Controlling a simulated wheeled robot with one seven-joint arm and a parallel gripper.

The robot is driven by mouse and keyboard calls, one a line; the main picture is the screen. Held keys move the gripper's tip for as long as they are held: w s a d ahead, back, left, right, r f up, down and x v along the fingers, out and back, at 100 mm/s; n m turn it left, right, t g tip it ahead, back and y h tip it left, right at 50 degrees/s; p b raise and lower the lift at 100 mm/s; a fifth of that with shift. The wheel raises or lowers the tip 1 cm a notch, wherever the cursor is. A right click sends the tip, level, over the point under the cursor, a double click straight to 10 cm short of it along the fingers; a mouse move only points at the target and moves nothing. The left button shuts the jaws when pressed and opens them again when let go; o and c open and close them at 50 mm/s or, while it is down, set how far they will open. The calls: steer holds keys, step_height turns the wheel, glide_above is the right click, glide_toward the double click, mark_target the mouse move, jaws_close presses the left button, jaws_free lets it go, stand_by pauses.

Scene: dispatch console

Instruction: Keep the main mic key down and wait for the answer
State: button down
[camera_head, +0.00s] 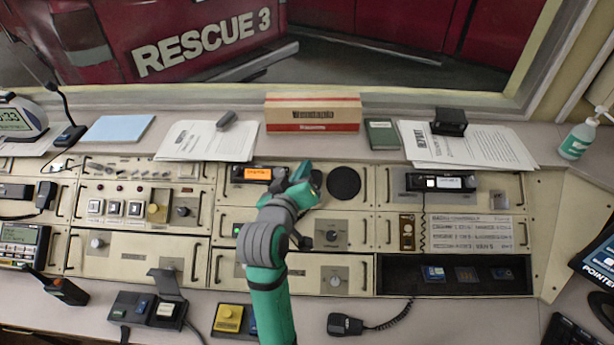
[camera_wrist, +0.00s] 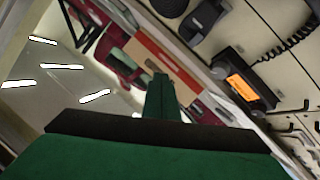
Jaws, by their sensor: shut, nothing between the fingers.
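No label that I can read marks the main mic key. A gooseneck microphone (camera_head: 70,134) stands at the back left. In front are a black box (camera_head: 131,306) with a raised flap and a light button (camera_head: 166,309), and a unit with a large yellow button (camera_head: 228,318) partly beside my arm. A black hand mic (camera_head: 345,325) with a coiled cord lies at the front. My gripper (camera_head: 303,176) is shut and empty above the console's middle, near the orange-lit radio (camera_head: 258,173). In the wrist view my closed fingers (camera_wrist: 160,97) point away from that radio (camera_wrist: 243,85).
A cardboard box (camera_head: 312,113), papers (camera_head: 208,140) and a dark green notebook (camera_head: 382,134) lie on the back ledge below the window. A round black speaker (camera_head: 343,183) is right of my gripper. A sanitizer bottle (camera_head: 577,140) stands far right.

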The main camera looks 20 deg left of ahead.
steer(key=shift+w+a+f, duration=0.2)
steer(key=shift+w+f, duration=0.55)
steer(key=shift+f, duration=0.45)
steer(key=shift+w+a+f, duration=0.25)
steer(key=shift+w+f, duration=0.5)
steer(key=shift+f, duration=0.45)
steer(key=shift+w+a+f, duration=0.2)
steer(key=shift+w+f, duration=0.55)
steer(key=shift+f, duration=0.45)
steer(key=shift+w+f, duration=0.1)
steer(key=shift+f, duration=0.1)
steer(key=shift+w+f, duration=0.15)
steer(key=shift+f, duration=0.05)
